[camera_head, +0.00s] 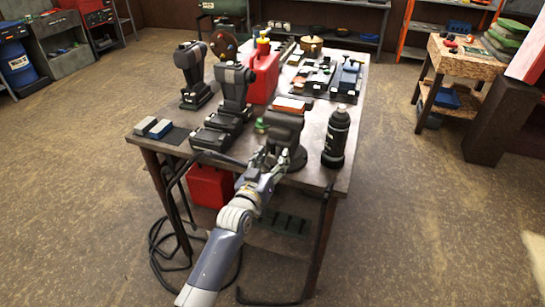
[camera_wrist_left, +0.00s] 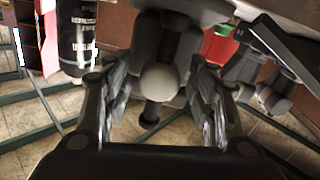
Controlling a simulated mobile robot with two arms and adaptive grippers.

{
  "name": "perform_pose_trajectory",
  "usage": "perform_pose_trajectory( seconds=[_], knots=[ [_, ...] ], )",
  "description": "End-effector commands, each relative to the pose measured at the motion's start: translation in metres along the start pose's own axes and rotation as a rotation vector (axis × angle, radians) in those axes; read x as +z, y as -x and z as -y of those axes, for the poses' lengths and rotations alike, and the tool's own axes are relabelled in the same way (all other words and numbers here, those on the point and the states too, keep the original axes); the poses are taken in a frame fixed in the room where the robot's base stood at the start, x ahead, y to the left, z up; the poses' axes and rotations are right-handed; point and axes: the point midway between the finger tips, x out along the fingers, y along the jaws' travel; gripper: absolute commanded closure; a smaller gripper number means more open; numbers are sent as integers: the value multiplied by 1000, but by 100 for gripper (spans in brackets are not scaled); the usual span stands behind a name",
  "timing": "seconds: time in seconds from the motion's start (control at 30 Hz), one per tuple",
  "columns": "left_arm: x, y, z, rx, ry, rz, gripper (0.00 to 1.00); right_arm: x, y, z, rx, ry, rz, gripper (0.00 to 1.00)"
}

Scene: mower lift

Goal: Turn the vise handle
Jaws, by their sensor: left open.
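The dark grey vise (camera_head: 284,127) stands at the near edge of the workbench, between a black bottle and black power tools. In the left wrist view the vise body (camera_wrist_left: 170,42) fills the top middle. A pale round end (camera_wrist_left: 159,80) of the vise's front shows between my fingers, with a dark round knob (camera_wrist_left: 150,115) below it, which looks like the handle's end. My left gripper (camera_head: 266,160) is at the front of the vise. Its fingers (camera_wrist_left: 160,100) are open on both sides of the round end, with gaps visible. My right gripper is out of view.
The black bottle (camera_head: 336,138) stands just right of the vise and also shows in the wrist view (camera_wrist_left: 77,38). Black power tools (camera_head: 232,98) and a red can (camera_head: 263,75) stand left and behind.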

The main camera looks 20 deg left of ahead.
Motion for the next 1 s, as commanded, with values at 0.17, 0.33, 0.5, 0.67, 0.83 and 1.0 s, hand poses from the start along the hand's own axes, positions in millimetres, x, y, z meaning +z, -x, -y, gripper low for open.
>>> perform_pose_trajectory(
  seconds=[0.17,0.33,0.5,0.67,0.83,1.0],
  knots=[
    [0,-5,0,0,0,0,47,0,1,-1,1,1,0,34],
    [0,-5,0,0,0,-1,47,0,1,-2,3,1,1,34],
    [0,-5,0,0,0,-1,77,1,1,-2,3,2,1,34],
    [0,-5,0,0,0,0,92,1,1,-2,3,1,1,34],
    [-3,-5,0,-1,-70,3,92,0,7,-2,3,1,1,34],
    [-2,-5,-1,-2,-228,10,92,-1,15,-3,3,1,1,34]
  ],
)
